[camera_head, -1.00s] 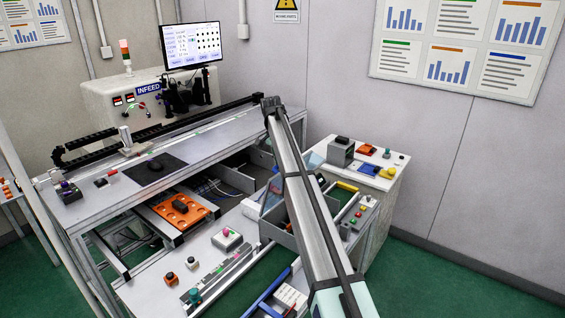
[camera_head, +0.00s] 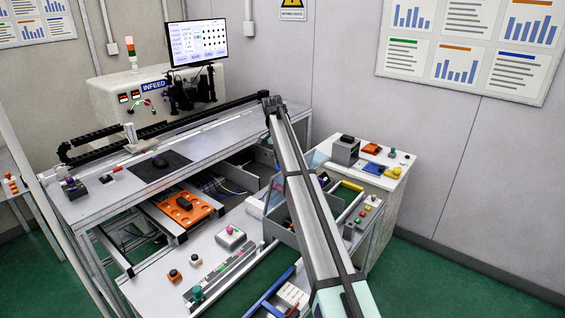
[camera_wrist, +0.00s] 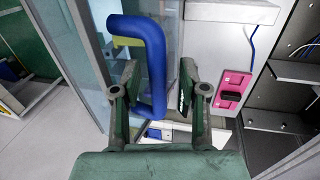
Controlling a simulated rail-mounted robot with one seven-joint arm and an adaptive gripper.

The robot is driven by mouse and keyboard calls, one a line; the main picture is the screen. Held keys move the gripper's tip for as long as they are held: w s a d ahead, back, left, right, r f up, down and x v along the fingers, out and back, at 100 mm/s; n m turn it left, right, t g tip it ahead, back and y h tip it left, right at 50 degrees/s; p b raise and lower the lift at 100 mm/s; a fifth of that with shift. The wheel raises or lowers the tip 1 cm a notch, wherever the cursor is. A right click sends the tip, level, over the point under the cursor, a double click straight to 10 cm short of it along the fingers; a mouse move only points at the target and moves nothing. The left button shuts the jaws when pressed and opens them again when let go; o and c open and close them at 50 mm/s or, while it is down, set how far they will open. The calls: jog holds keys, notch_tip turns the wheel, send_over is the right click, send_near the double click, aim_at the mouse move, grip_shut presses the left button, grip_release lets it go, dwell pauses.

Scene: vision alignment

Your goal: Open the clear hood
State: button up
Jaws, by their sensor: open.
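The clear hood is a see-through pane (camera_wrist: 172,40) behind a thick blue handle (camera_wrist: 152,62) in the wrist view. The handle is a bent bar, upright in the picture. My gripper (camera_wrist: 158,78) is open, with one green finger on each side of the handle's long bar. Gaps show between the bar and the fingers, so the gripper is not closed on it. In the head view a part of the clear hood (camera_head: 273,193) shows beside my arm. My arm hides the handle and gripper there.
A pink switch plate (camera_wrist: 234,90) is right of the gripper. In the head view, an orange tray (camera_head: 183,207) lies on the lower shelf and a side cabinet (camera_head: 396,190) carries small parts. The long bench (camera_head: 215,128) stands behind. Green floor is free at the lower right.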

jog(key=shift+w+a+r, duration=0.1)
jog(key=shift+w+r, duration=0.1)
jog(key=shift+r, duration=0.2)
jog(key=s+v, duration=0.1)
jog(key=v, duration=0.5)
jog(key=shift+w+r, duration=0.35)
jog(key=shift+w, duration=0.05)
